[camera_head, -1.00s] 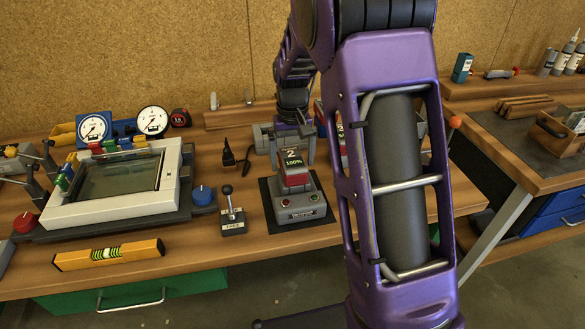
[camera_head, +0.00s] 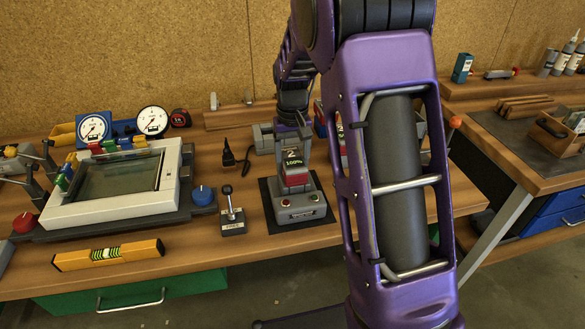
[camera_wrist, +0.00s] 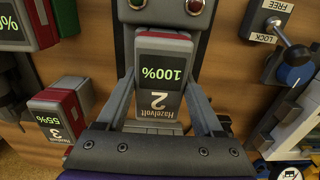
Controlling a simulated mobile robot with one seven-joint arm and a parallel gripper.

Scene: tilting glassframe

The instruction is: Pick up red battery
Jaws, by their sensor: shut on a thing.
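The red battery (camera_head: 296,179) has a grey top, a "2" and a green 100% display. It stands upright at the grey charger block (camera_head: 300,208) with red and green buttons; I cannot tell whether it is fully seated or slightly raised. In the wrist view the battery (camera_wrist: 163,80) lies between the two fingers of my gripper (camera_wrist: 163,100), which is shut on it. The charger (camera_wrist: 165,15) shows beyond it. In the head view my gripper (camera_head: 292,148) is at the battery's top, partly hidden by my arm.
Another battery marked 3, at 55% (camera_wrist: 58,115), stands beside, with a further one (camera_wrist: 28,25) near it. A FREE/LOCK lever (camera_head: 231,215) stands left of the charger. A glass frame fixture (camera_head: 115,185) and a yellow level (camera_head: 108,255) lie farther left.

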